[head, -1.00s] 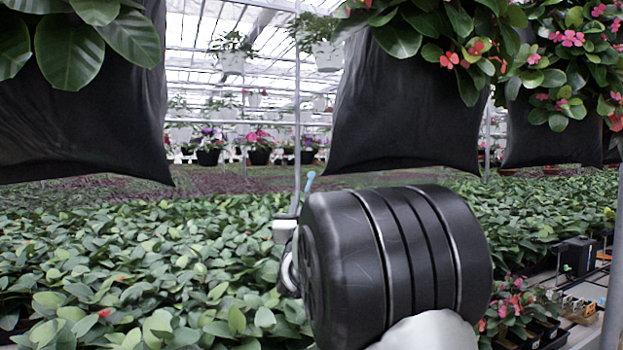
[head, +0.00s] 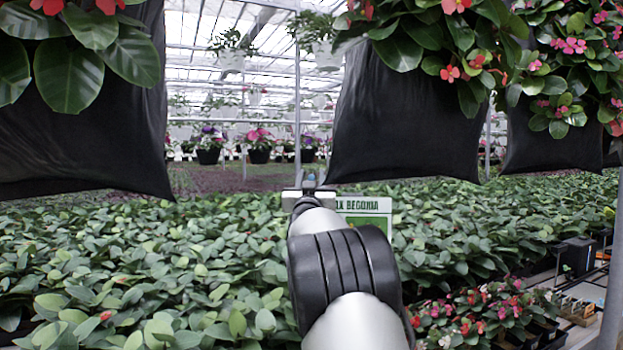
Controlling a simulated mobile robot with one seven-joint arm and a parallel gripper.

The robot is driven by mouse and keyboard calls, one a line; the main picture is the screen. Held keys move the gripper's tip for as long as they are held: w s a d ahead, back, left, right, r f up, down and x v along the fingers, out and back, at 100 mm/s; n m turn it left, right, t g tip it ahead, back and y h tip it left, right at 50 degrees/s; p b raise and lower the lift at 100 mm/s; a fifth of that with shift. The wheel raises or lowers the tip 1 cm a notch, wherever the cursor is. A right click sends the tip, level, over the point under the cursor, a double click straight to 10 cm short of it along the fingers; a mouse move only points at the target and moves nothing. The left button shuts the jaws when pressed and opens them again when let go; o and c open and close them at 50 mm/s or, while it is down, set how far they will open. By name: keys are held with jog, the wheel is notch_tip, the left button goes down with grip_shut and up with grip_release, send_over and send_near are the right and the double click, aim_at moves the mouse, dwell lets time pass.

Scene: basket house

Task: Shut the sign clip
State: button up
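My gripper (head: 308,191) is at the far end of the arm, beside the sign's upper left. Its fingers are mostly hidden by my own arm, so their opening does not show.
Dense green plants (head: 150,260) fill the bed below and around. Black hanging bags with leaves and flowers hang at left (head: 85,125), centre (head: 400,120) and right (head: 555,140). A vertical pole (head: 297,100) stands behind the gripper. Potted flowers (head: 470,315) sit at lower right.

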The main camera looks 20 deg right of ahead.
grip_shut()
